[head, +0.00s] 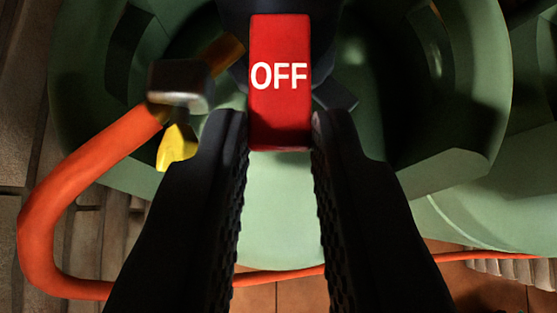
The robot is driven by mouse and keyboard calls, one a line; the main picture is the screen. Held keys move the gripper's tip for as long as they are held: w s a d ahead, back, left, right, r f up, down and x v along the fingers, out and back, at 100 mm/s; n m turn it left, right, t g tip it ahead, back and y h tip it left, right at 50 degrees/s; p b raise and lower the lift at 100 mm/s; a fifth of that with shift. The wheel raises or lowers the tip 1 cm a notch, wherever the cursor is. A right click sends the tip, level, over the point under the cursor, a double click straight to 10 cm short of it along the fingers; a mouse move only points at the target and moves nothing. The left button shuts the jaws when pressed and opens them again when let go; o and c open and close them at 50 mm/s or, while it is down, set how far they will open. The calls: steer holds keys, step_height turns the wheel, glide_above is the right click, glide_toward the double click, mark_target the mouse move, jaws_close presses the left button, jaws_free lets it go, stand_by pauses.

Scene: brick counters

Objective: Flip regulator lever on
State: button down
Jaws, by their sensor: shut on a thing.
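The regulator lever (280,130) is a red block with white "OFF" lettering, at the top middle of the head view. It sits on a dark regulator body (232,10) in front of a green gas cylinder (280,215). My gripper (280,130) has its two black ridged fingers on either side of the lever's lower end. The fingers are shut on the lever. The lever's sides between the fingertips are hidden.
An orange hose (80,180) runs from a metal fitting (180,85) left of the lever and curves down and around. A yellow tag (177,147) hangs by the fitting. Another green cylinder (480,215) stands at the right. Tiled floor (290,296) shows below.

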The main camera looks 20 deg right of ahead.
steer(key=shift+w+r+g+y+p, duration=0.25)
steer(key=shift+r+g+p, duration=0.65)
steer(key=shift+p, duration=2.2)
steer(key=shift+s+d+g+p, duration=0.1)
steer(key=shift+g+p, duration=0.2)
steer(key=shift+p, duration=0.65)
steer(key=shift+y+p, duration=0.25)
steer(key=shift+p, duration=0.1)
steer(key=shift+r+p, duration=0.1)
steer(key=shift+p, duration=0.25)
steer(key=shift+g+p, duration=0.4)
steer(key=shift+p, duration=0.5)
steer(key=c, duration=1.6)
jaws_free()
steer(key=shift+w, duration=0.2)
